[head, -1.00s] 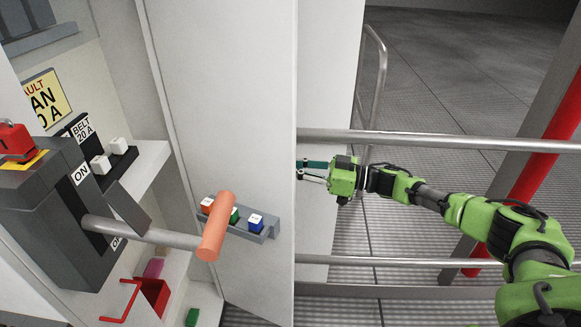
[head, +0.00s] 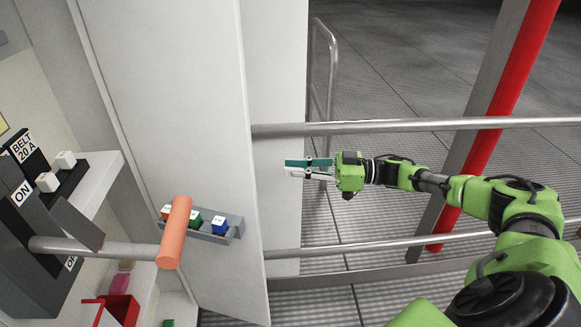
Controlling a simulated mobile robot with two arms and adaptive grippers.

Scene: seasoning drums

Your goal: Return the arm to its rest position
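My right arm comes in from the lower right, green with grey and black joints. My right gripper (head: 308,168) points left, in front of the white panel beside the railing. Its teal finger and its pale finger lie a little apart, with a narrow gap. I see nothing held between them. The gripper is clear of the cabinet door (head: 190,90) and of the coloured cubes on it. My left arm and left gripper are not in view.
A lever with an orange handle (head: 175,232) sticks out at the left. A grey rack (head: 233,223) on the door holds orange, green and blue cubes. Two white cubes sit on a dark holder (head: 72,177). A metal rail (head: 430,125) runs behind my arm. A red post (head: 510,80) stands at right.

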